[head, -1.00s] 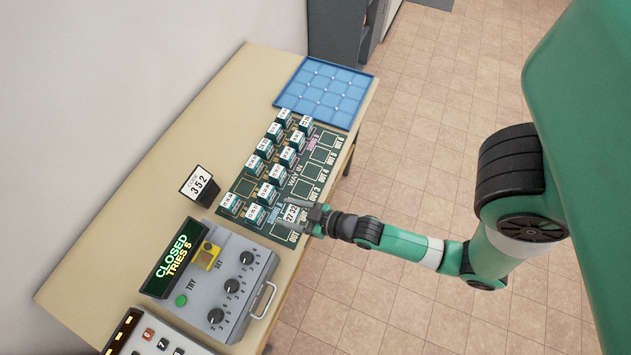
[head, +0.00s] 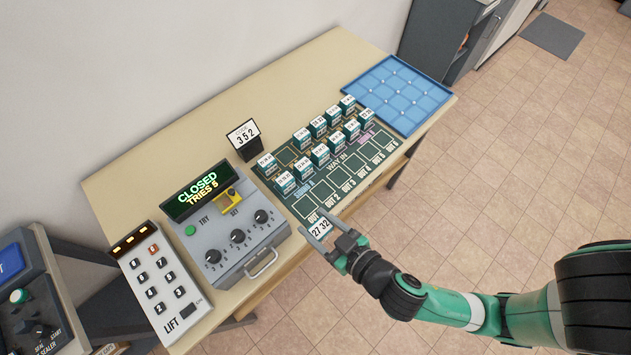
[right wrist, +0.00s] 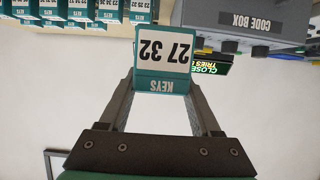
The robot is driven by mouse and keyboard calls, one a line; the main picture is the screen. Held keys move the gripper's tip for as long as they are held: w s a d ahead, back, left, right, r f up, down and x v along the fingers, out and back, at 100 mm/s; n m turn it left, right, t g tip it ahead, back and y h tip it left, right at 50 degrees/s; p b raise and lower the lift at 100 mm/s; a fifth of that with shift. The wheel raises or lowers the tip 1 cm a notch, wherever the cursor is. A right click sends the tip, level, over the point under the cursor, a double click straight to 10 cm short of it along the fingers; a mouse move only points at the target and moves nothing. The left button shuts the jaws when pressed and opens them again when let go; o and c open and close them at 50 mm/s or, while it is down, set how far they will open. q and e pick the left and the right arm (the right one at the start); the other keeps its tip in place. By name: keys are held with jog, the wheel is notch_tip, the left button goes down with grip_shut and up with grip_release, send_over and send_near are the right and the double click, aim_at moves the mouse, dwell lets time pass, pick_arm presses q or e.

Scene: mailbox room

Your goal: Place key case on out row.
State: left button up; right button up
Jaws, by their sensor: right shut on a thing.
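My right gripper (head: 334,239) is shut on a key case (head: 320,229) with a white label reading 27 32. The right wrist view shows the same case (right wrist: 163,55) between the two fingers, with a teal band marked KEYS. In the head view the held case is at the front edge of the green board (head: 345,192), near the OUT 1 space. Whether it touches the board cannot be told. The out row (head: 353,183), marked OUT 1 to OUT 6, shows empty spaces. Several other key cases (head: 320,154) stand in rows behind it. My left gripper is not in view.
A grey code box (head: 225,240) reading CLOSED, TRIES 5 stands left of the board. A blue grid tray (head: 398,95) lies at the table's right end. A lift keypad (head: 160,285) sits at the left.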

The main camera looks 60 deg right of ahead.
jog(key=w+d+f+b, duration=0.2)
jog(key=w+f, duration=0.1)
jog(key=w+d+f+b, duration=0.2)
jog(key=w+f, duration=0.1)
jog(key=w+d+f+b, duration=0.2)
jog(key=w+d+f, duration=0.1)
jog(key=w, duration=0.1)
jog(key=shift+d, duration=0.1)
jog(key=shift+w+d, duration=0.1)
jog(key=shift+w, duration=0.05)
jog(key=shift+w+d+f+b, duration=0.1)
jog(key=shift+f+b, duration=0.25)
jog(key=shift+b, duration=0.05)
notch_tip(320, 180, down, 3)
jog(key=shift+f+b, duration=0.15)
jog(key=shift+b, duration=0.7)
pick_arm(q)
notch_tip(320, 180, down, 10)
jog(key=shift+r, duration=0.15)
pick_arm(e)
jog(key=shift+w, duration=0.1)
jog(key=o, duration=1.4)
jog(key=shift+o, duration=0.2)
